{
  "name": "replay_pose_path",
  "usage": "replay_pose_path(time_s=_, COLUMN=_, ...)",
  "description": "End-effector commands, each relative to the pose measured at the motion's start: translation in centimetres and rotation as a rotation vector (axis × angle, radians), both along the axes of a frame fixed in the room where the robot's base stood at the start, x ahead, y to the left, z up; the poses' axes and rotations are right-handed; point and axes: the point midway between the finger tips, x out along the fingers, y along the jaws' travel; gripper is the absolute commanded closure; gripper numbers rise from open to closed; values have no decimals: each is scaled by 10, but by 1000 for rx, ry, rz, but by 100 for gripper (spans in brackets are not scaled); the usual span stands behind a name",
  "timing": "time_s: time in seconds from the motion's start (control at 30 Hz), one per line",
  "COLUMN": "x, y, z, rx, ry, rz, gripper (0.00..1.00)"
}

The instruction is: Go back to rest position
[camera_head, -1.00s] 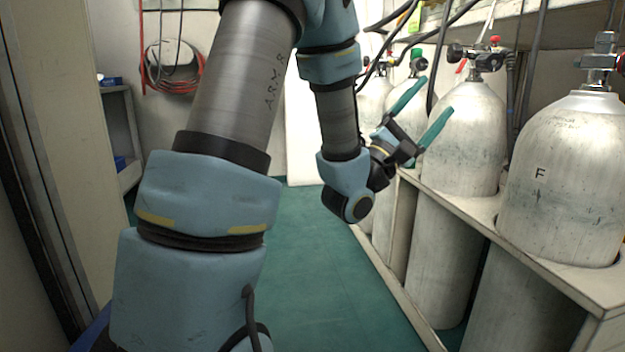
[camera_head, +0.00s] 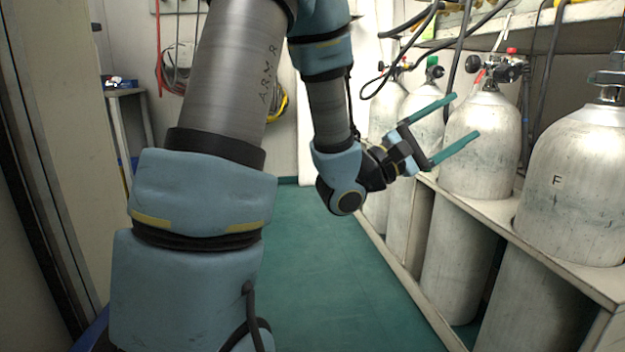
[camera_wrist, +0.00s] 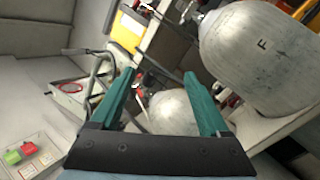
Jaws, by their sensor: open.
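My gripper (camera_head: 467,122) is open and empty, its two teal fingers spread apart and pointing right in the head view. It hangs in the air in front of the row of pale gas cylinders (camera_head: 482,150), and I see no clear contact with them. In the wrist view, my gripper (camera_wrist: 160,85) shows its fingers apart with nothing held, and a cylinder's rounded top (camera_wrist: 172,112) appears beyond them. My arm is bent, reaching up and then down in front of the camera.
A cylinder marked F (camera_head: 575,190) stands at the right in a pale rack (camera_head: 555,268). Black hoses hang above the cylinders. A shelf (camera_head: 125,93) stands at the left. The green floor (camera_head: 315,270) is clear.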

Motion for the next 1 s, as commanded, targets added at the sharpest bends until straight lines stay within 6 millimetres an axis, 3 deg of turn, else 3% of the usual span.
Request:
replay_pose_path(time_s=0.27, x=-50, y=-6, z=-11, rx=300, ry=70, rz=-271, gripper=20)
replay_pose_path(time_s=0.37, x=-78, y=4, z=-27, rx=498, ry=96, rz=-392, gripper=20)
replay_pose_path(time_s=0.47, x=-103, y=28, z=-48, rx=725, ry=109, rz=-492, gripper=20)
replay_pose_path(time_s=0.6, x=-124, y=79, z=-76, rx=1056, ry=90, rz=-572, gripper=20)
replay_pose_path(time_s=0.7, x=-125, y=124, z=-91, rx=1292, ry=51, rz=-584, gripper=20)
replay_pose_path(time_s=0.9, x=-100, y=216, z=-98, rx=1705, ry=-93, rz=-515, gripper=20)
replay_pose_path(time_s=1.0, x=-81, y=250, z=-91, rx=1845, ry=-179, rz=-459, gripper=20)
